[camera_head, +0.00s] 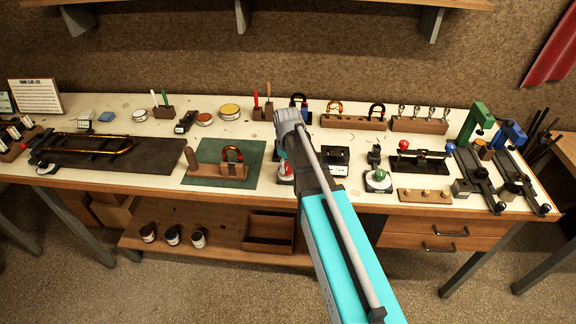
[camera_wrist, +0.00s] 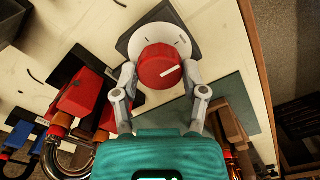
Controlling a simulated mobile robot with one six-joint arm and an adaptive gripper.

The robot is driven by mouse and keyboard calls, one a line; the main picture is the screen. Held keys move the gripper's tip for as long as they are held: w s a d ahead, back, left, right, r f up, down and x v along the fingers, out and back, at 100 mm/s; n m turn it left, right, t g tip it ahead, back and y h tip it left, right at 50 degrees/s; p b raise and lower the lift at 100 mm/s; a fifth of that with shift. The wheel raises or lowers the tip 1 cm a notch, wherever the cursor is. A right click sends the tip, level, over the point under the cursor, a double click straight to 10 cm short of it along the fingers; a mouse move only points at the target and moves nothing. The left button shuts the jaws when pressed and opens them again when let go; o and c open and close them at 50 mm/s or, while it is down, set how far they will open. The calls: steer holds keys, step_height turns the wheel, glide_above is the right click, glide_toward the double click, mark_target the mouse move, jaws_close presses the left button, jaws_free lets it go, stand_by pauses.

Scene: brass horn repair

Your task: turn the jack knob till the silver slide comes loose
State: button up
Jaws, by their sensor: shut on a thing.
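A round red knob (camera_wrist: 160,67) with a white mark sits on a white round base (camera_wrist: 178,38) over a dark plate in the wrist view. In the head view the red knob (camera_head: 286,170) shows just left of my arm. My gripper (camera_wrist: 162,72) is shut on the knob, one grey finger on each side. A red block (camera_wrist: 85,103) stands beside it at left in the wrist view, with a U-shaped tube (camera_wrist: 47,158) below it, cut off by the frame. My arm hides that area in the head view.
A green mat (camera_head: 258,155) with a wooden stand lies left of the knob. A green knob (camera_head: 380,176) on a white base and a black fixture (camera_head: 335,158) stand to the right. A wooden rack (camera_head: 352,122) is behind. The front edge of the bench is close.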

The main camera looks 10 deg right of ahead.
steer(key=shift+m, duration=0.3)
steer(key=m, duration=1.5)
steer(key=shift+m, duration=0.4)
steer(key=m, duration=0.5)
steer(key=shift+m, duration=0.3)
steer(key=o, duration=1.1)
steer(key=shift+o, duration=0.2)
